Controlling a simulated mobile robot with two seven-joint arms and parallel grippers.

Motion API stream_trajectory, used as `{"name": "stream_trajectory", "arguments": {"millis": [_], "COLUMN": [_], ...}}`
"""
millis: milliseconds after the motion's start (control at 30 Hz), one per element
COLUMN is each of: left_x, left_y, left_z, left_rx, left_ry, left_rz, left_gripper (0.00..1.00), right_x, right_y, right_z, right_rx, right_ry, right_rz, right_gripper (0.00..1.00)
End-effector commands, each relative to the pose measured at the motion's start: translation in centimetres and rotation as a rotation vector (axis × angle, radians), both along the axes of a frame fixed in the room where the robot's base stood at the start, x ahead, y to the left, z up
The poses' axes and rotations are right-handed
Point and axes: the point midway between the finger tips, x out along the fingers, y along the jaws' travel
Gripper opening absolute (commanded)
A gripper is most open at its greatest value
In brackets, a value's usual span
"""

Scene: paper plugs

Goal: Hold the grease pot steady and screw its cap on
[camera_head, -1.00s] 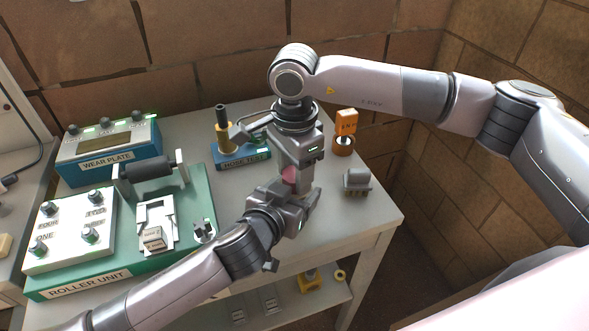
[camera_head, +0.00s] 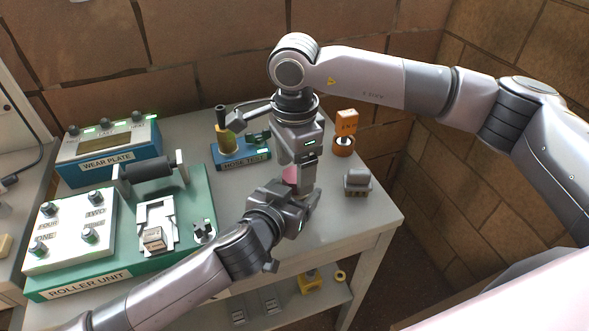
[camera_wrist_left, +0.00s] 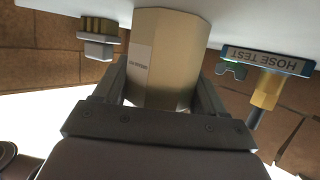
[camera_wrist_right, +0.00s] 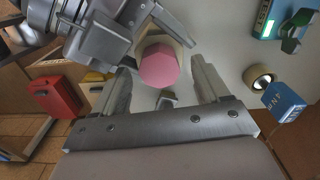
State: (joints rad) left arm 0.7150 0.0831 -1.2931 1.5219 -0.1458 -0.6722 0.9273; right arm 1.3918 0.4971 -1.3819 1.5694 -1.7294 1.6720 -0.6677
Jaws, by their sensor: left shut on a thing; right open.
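The grease pot (camera_wrist_left: 165,55) is a tan, faceted container with a small label, standing upright on the bench in the left wrist view. My left gripper (camera_head: 306,208) is shut around its sides. I cannot tell how far the cap is threaded. My right gripper (camera_head: 302,184) points down over the pot, its open fingers on either side of the cap.
A grey block-like part (camera_head: 357,182) stands right of the pot. The roller unit (camera_head: 120,277) fills the left. The bench's front right corner is clear.

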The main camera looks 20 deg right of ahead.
Motion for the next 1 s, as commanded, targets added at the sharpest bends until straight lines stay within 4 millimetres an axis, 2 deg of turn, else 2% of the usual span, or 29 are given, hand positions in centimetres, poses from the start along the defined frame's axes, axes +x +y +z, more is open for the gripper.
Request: {"name": "stream_trajectory", "arguments": {"millis": [100,200,433,467,500,767,1000], "left_x": [0.0,0.0,0.0,0.0,0.0,0.0,0.0], "left_y": [0.0,0.0,0.0,0.0,0.0,0.0,0.0], "left_z": [0.0,0.0,0.0,0.0,0.0,0.0,0.0], "left_rx": [0.000,0.000,0.000,0.000,0.000,0.000,0.000], "left_ry": [0.000,0.000,0.000,0.000,0.000,0.000,0.000], "left_rz": [0.001,0.001,0.001,0.001,0.001,0.001,0.000], "left_gripper": [0.00,0.00,0.00,0.00,0.00,0.00,0.00], "right_x": [0.0,0.0,0.0,0.0,0.0,0.0,-0.1], "right_y": [0.0,0.0,0.0,0.0,0.0,0.0,0.0], "right_z": [1.8,2.8,3.0,3.0,3.1,6.2,6.5], "right_rx": [0.001,0.001,0.000,0.000,0.000,0.000,0.000], "right_ry": [-0.003,-0.002,0.001,0.001,0.000,-0.002,0.001], "right_rz": [0.000,0.000,0.001,0.001,-0.001,-0.098,-0.113], "right_gripper": [0.75,0.75,0.75,0.71,0.60,0.60,0.60]}}
